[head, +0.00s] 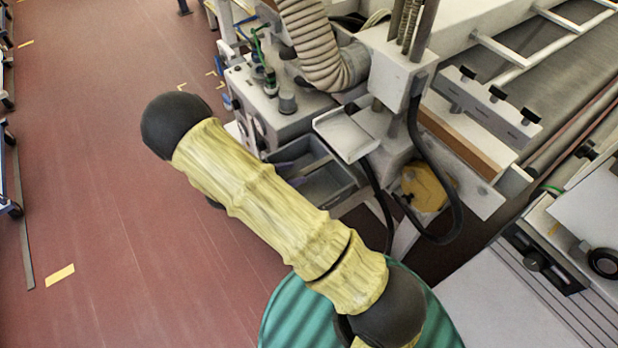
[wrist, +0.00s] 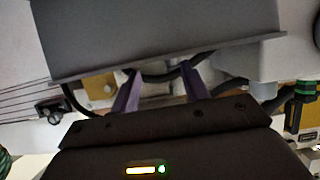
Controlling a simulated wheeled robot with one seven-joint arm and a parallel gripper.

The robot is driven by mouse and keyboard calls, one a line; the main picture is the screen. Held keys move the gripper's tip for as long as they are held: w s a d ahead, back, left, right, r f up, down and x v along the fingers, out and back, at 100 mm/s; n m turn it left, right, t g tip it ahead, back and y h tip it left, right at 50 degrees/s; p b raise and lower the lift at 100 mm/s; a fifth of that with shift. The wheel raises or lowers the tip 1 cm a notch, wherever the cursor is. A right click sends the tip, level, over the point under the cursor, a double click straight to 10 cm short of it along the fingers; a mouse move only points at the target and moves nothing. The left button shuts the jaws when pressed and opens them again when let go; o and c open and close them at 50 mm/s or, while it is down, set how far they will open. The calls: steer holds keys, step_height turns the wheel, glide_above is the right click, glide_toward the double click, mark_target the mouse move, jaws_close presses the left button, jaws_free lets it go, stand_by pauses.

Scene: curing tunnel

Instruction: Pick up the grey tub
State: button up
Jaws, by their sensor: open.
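A grey open-topped box, which looks like the grey tub (head: 335,190), is under the machine's side ledge in the head view, partly hidden by my sleeved arm. A large grey surface (wrist: 160,40) fills the top of the wrist view; it may be the tub's side, but I cannot tell for sure. My gripper (wrist: 161,70) shows two purple fingers, spread apart with nothing between them. The fingertips reach just to the lower edge of that grey surface; contact is unclear. In the head view my arm hides most of the gripper.
A white machine with a ribbed hose (head: 318,40) stands above the box. Black cables (head: 440,195) hang to the right. A conveyor (head: 540,50) runs at upper right. The red floor (head: 100,180) at left is clear.

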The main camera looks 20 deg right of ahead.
mark_target(308, 169)
steer(key=shift+x, duration=2.65)
steer(key=shift+a, duration=0.1)
jaws_close()
